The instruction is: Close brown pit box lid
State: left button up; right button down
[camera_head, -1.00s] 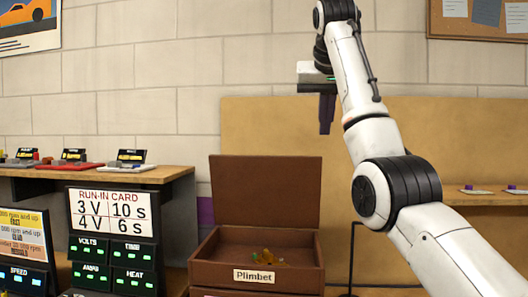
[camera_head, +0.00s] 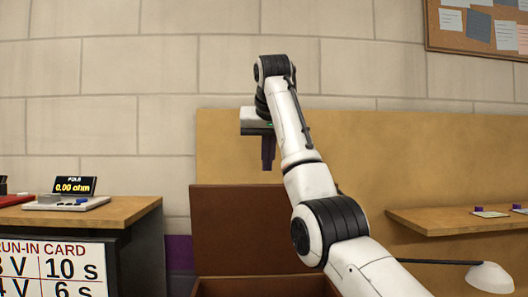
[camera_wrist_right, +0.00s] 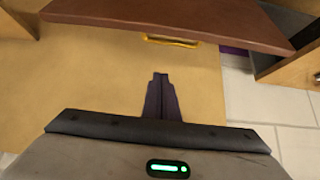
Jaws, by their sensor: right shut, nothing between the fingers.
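The brown pit box lid (camera_head: 225,235) stands upright, open, at the back of the brown box. Only the upper part of the brown box (camera_head: 262,289) shows at the bottom of the head view. My right gripper (camera_head: 268,166) is shut and empty, fingers pointing down, just above the lid's top edge in the picture. In the right wrist view the shut fingers (camera_wrist_right: 160,80) show below the brown lid (camera_wrist_right: 165,18), apart from it. A yellow handle-like strip (camera_wrist_right: 172,42) shows under the lid's edge. My left gripper is not in view.
A tan panel (camera_head: 400,155) stands behind the lid. A bench with a meter (camera_head: 72,190) and a run-in card (camera_head: 55,270) are at left. A wooden shelf (camera_head: 465,222) and a pale lamp-like shade (camera_head: 489,277) are at right.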

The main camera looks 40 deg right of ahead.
jog(key=f+b, duration=0.1)
jog(key=f, duration=0.4)
jog(key=shift+a, duration=0.2)
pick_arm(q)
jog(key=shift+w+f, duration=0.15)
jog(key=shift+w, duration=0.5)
pick_arm(e)
jog(key=shift+s, duration=0.1)
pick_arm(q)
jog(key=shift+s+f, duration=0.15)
